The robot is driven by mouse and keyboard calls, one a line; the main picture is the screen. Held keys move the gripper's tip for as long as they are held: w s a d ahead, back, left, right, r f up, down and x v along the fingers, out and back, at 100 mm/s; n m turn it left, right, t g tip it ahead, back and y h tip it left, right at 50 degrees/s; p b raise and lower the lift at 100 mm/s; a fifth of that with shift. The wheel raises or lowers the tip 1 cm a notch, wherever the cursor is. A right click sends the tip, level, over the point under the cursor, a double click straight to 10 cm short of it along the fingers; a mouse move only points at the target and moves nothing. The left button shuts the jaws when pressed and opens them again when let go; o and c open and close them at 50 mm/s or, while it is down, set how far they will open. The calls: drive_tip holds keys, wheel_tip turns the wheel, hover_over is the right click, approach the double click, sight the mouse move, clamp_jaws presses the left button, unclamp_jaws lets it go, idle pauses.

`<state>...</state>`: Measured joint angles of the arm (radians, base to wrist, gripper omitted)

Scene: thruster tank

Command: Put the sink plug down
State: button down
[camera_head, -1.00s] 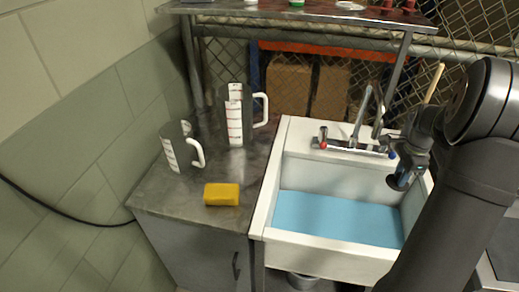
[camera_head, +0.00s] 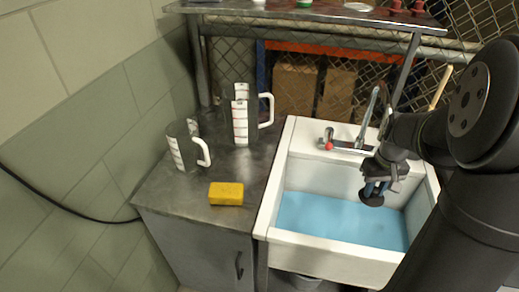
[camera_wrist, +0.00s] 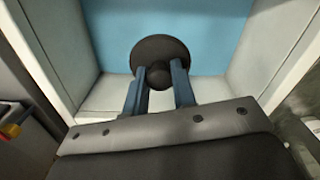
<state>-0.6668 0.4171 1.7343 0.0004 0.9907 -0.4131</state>
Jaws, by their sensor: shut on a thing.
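The sink plug (camera_wrist: 160,52) is a dark round disc with a knob. My gripper (camera_wrist: 160,76) is shut on the knob, with its two blue-grey fingers on either side of it. In the head view the plug (camera_head: 371,199) hangs below my gripper (camera_head: 374,187), inside the right part of the white sink (camera_head: 330,255) and apart from its rim. Blue water (camera_head: 330,222) covers the basin floor; no drain shows.
A metal counter (camera_head: 165,205) left of the sink bears a yellow sponge (camera_head: 226,194) and two clear measuring jugs (camera_head: 241,120) (camera_head: 187,148) with white handles. The faucet (camera_head: 345,143) stands at the sink's back edge. The sink's left half is clear.

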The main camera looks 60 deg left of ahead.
drive_tip(key=s+a+r+m, duration=0.1)
drive_tip(key=s+a, duration=0.3)
drive_tip(key=a, duration=0.3)
drive_tip(key=s+a+r+m, duration=0.1)
drive_tip(key=s+a+r, duration=0.1)
drive_tip(key=s+a, duration=0.35)
drive_tip(key=m, duration=0.6)
hover_over(248, 173)
wheel_tip(248, 173, down, 6)
drive_tip(key=shift+w+a+r, duration=0.1)
drive_tip(key=shift+r, duration=0.1)
drive_tip(key=shift+f, duration=1.95)
drive_tip(key=shift+f, duration=0.15)
drive_tip(key=c, duration=1.2)
unclamp_jaws()
